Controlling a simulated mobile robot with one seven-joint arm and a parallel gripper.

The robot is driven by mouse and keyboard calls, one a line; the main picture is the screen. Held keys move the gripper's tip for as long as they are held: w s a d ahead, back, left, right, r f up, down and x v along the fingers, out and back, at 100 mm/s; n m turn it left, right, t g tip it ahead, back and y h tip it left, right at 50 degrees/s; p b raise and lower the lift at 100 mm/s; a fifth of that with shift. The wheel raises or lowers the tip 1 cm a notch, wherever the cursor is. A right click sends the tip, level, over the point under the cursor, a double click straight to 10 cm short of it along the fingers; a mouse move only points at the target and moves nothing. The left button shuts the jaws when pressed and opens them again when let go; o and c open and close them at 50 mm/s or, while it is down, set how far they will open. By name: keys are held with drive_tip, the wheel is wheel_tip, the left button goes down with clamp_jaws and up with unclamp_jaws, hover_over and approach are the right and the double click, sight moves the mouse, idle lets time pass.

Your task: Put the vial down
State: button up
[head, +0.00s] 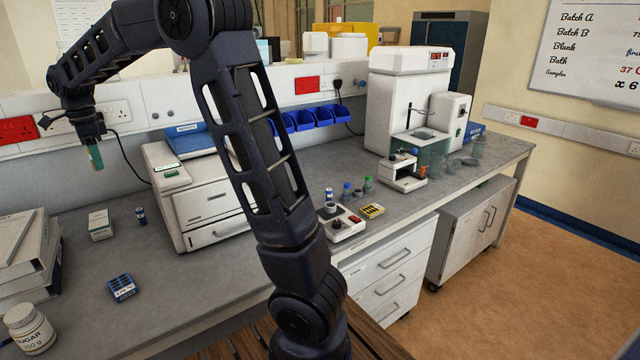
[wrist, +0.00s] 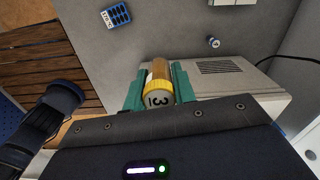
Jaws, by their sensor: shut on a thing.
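The vial (wrist: 160,72) has an amber body and a yellow cap marked 3. It shows in the wrist view between the two teal fingers of my gripper (wrist: 159,88), which is shut on it. In the head view my gripper (head: 95,157) hangs at the left, raised above the bench (head: 165,285). The fingers largely hide the vial there. A clear gap separates the gripper from the bench top.
A blue rack (head: 122,287), a small blue-topped vial (head: 141,215) and a white box (head: 100,225) stand on the left bench. A white instrument (head: 200,200) stands right of them. Bare bench surrounds the rack.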

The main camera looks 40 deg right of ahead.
drive_tip(key=w+d+m, duration=0.1)
drive_tip(key=w+d, duration=0.2)
drive_tip(key=d, duration=0.3)
drive_tip(key=w+d+m, duration=0.2)
drive_tip(key=w+d, duration=0.2)
drive_tip(key=d, duration=0.2)
drive_tip(key=w+d+m, duration=0.1)
drive_tip(key=w+d, duration=0.2)
drive_tip(key=d, duration=0.4)
drive_tip(key=shift+w+m, duration=0.3)
drive_tip(key=shift+w, duration=0.1)
drive_tip(key=w+d+m, duration=0.1)
drive_tip(key=d, duration=0.6)
drive_tip(key=w+d+m, duration=0.2)
drive_tip(key=d, duration=0.5)
drive_tip(key=w+d+m, duration=0.1)
drive_tip(key=d, duration=0.6)
drive_tip(key=shift+w+d+f, duration=0.1)
drive_tip(key=shift+w+d, duration=0.05)
drive_tip(key=shift+d, duration=0.05)
drive_tip(key=s+d+m, duration=0.3)
drive_tip(key=d+m, duration=0.2)
drive_tip(key=d, duration=1.7)
drive_tip(key=m, duration=0.4)
hover_over(331, 183)
wheel_tip(331, 183, down, 31)
drive_tip(key=shift+d+r, duration=0.1)
drive_tip(key=shift+d, duration=0.05)
drive_tip(key=shift+f, duration=0.2)
